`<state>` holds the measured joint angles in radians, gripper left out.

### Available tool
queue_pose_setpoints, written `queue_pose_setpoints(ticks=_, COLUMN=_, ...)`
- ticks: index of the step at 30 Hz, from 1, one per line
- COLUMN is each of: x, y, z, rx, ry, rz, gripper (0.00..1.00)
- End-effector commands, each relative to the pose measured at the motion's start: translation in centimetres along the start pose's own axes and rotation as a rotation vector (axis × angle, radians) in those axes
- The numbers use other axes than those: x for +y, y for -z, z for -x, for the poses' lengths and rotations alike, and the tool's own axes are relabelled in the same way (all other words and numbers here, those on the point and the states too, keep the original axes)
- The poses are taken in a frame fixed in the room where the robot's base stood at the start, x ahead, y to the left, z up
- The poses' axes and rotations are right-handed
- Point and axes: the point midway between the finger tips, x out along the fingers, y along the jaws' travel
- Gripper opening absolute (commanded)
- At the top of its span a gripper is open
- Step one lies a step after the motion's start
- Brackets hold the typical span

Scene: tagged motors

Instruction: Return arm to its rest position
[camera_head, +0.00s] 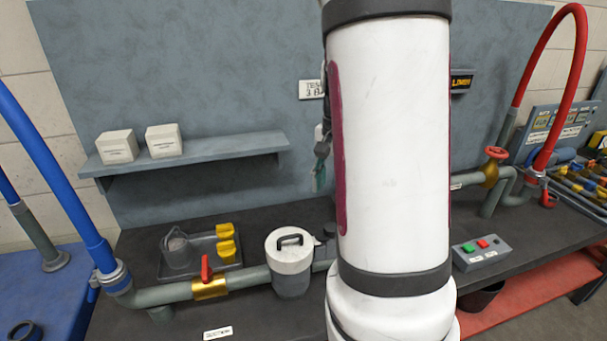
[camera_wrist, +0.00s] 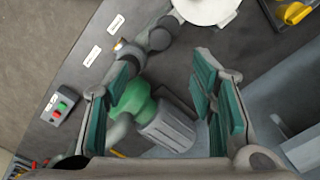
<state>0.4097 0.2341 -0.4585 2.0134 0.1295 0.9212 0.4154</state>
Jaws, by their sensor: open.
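My white arm link (camera_head: 392,150) stands upright across the middle of the head view and hides the bench behind it. In the wrist view my gripper (camera_wrist: 163,68) is open, with teal pads on both fingers and nothing held between them. A green motor or pump body (camera_wrist: 135,98) with a grey ribbed end (camera_wrist: 170,128) shows below and between the fingers, apparently apart from them. In the head view my gripper cannot be made out with certainty; a small part with teal shows at the arm's left edge.
The dark bench (camera_head: 130,265) carries a pipe with a red-handled valve (camera_head: 208,278), a lidded pot (camera_head: 290,258), a grey tray (camera_head: 172,270) and a button box (camera_head: 482,252). A shelf (camera_head: 215,150) holds two white boxes. Blue (camera_head: 55,165) and red (camera_head: 578,60) hoses rise at the sides.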

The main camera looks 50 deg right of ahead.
Motion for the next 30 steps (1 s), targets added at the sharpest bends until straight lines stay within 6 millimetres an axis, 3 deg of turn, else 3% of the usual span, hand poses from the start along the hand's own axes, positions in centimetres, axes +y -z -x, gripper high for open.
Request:
queue_pose_setpoints(ticks=8, x=0.0, y=-0.1, z=0.0, rx=0.000, ry=0.001, rz=0.002, gripper=0.51)
queue_pose_setpoints(ticks=13, x=-1.6, y=-2.5, z=1.7, rx=0.012, ry=0.043, rz=0.098, gripper=0.51)
queue_pose_setpoints(ticks=21, x=-4.7, y=-12.9, z=7.4, rx=0.086, ry=0.179, rz=0.498, gripper=0.51)
queue_pose_setpoints(ticks=30, x=-3.4, y=-24.3, z=11.4, rx=0.236, ry=0.286, rz=0.966, gripper=0.51)
